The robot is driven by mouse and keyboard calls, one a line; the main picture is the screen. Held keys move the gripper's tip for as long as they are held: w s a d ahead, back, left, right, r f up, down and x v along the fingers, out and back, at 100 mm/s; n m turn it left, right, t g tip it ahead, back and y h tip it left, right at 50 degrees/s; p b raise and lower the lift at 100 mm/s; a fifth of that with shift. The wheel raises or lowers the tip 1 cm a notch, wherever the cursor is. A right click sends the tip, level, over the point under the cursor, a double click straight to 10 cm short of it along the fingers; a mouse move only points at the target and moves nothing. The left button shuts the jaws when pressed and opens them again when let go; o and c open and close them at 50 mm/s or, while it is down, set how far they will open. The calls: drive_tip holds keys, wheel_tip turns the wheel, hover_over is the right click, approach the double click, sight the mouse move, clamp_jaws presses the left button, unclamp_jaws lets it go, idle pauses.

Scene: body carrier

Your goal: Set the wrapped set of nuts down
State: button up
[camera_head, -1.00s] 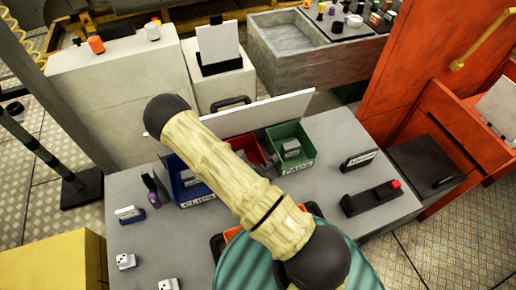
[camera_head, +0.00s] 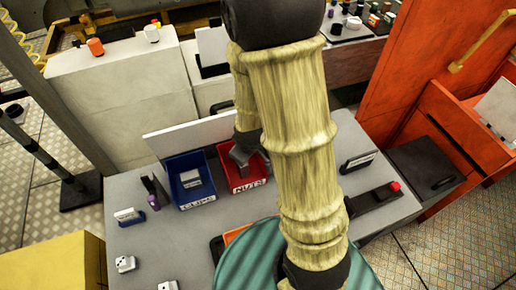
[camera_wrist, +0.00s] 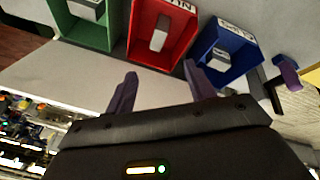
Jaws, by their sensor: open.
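A red bin labelled NUTS (camera_head: 249,185) stands on the grey bench. In the wrist view the red bin (camera_wrist: 139,45) holds a small pale packet (camera_wrist: 159,38), seemingly the wrapped set of nuts, lying on its floor. My gripper (camera_wrist: 160,72) is open, with nothing between its two dark fingers, and the packet shows beyond them, apart from them. In the head view my gripper (camera_head: 243,153) is over or beside the red bin's rear part. My arm hides much of this view, and I cannot make out the packet there.
A blue CLIPS bin (camera_head: 190,205) with a pale packet stands beside the red one. A green bin (camera_wrist: 68,30) is on its other side. A white panel (camera_head: 190,135) rises behind the bins. A black holder with a red knob (camera_head: 395,187) lies at the right.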

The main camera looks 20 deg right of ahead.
drive_tip(key=s+r+m+g, duration=0.1)
drive_tip(key=s+r+m, duration=0.5)
drive_tip(key=r, duration=0.3)
drive_tip(key=shift+s+d+g, duration=0.4)
drive_tip(key=shift+s, duration=0.05)
drive_tip(key=shift+s+b+x, duration=0.25)
drive_tip(key=shift+b+x, duration=0.85)
drive_tip(key=shift+b, duration=0.1)
drive_tip(key=shift+f, duration=0.1)
